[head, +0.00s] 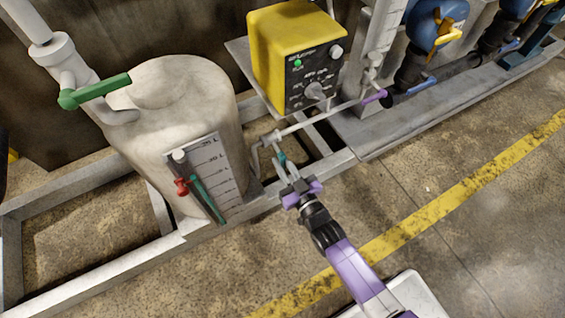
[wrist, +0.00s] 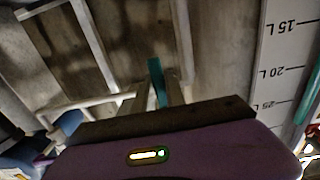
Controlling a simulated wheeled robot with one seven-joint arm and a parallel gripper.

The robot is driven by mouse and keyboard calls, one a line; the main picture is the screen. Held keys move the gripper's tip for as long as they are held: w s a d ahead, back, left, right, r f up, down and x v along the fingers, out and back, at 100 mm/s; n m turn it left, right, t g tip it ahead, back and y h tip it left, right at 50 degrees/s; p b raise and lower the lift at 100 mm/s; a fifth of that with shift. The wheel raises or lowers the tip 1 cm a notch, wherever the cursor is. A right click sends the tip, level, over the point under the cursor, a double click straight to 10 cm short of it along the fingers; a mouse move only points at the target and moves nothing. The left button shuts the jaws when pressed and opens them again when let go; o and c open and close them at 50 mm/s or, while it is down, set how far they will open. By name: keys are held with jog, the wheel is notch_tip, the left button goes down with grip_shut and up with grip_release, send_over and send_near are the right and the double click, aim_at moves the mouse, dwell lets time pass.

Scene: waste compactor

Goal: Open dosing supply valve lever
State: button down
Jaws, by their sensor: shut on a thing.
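A small teal lever (head: 281,156) sits on the thin grey pipe just right of the white tank, low near the frame. It also shows in the wrist view (wrist: 155,78), between the two fingers. My gripper (head: 284,169) reaches it from the front with its fingers close together, shut on the lever. The lever's lower end is hidden by the fingers and gripper body. In the wrist view, the dark edge and purple body of my gripper cover the lower part of the picture.
A yellow control box (head: 295,45) stands behind. A purple lever (head: 374,97) lies to the right. The floor in front is open.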

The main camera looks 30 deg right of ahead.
jog(key=shift+d+r+n+b, duration=0.3)
jog(key=shift+d+r+n, duration=0.3)
jog(key=shift+n, duration=2.4)
jog(key=shift+d+r+n+b, duration=0.35)
jog(key=shift+d+r+n, duration=0.3)
jog(key=shift+n, duration=2.35)
jog(key=shift+d+r+n+b, duration=0.3)
jog(key=shift+d+r+n, duration=0.3)
jog(key=shift+n, duration=2.4)
jog(key=c, duration=1.4)
grip_release()
jog(key=shift+s+p, duration=0.75)
jog(key=shift+s, duration=3.15)
